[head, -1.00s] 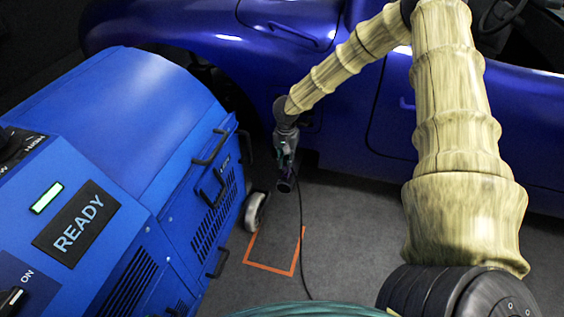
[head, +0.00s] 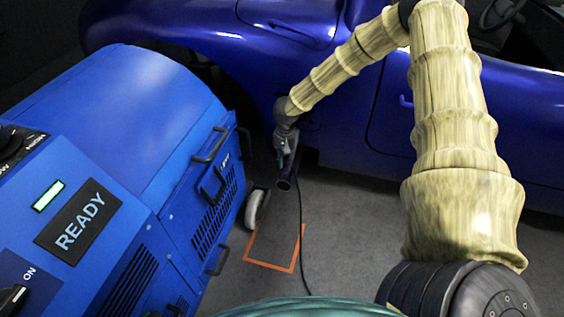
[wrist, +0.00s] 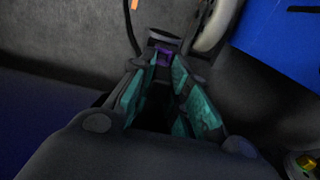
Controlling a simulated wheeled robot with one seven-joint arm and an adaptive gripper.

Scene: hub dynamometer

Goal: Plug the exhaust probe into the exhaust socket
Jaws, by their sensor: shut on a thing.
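My gripper (head: 284,162) hangs low beside the blue car, with its fingers pointing down toward the floor. In the wrist view, its teal-padded fingers (wrist: 163,72) are shut on the exhaust probe (wrist: 164,54), which is dark with a purple part at the fingertips. In the head view, the probe's dark end (head: 284,184) shows just below the fingers, above the floor. The rest of the probe is partly hidden by the fingers. I cannot make out the exhaust socket in either view.
A blue machine (head: 150,130) with a READY panel, handles and a caster wheel (head: 256,209) stands left of my gripper. The car (head: 340,120) stands behind it. A black cable (head: 301,240) runs along the grey floor past an orange marking (head: 270,267). Floor to the right is clear.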

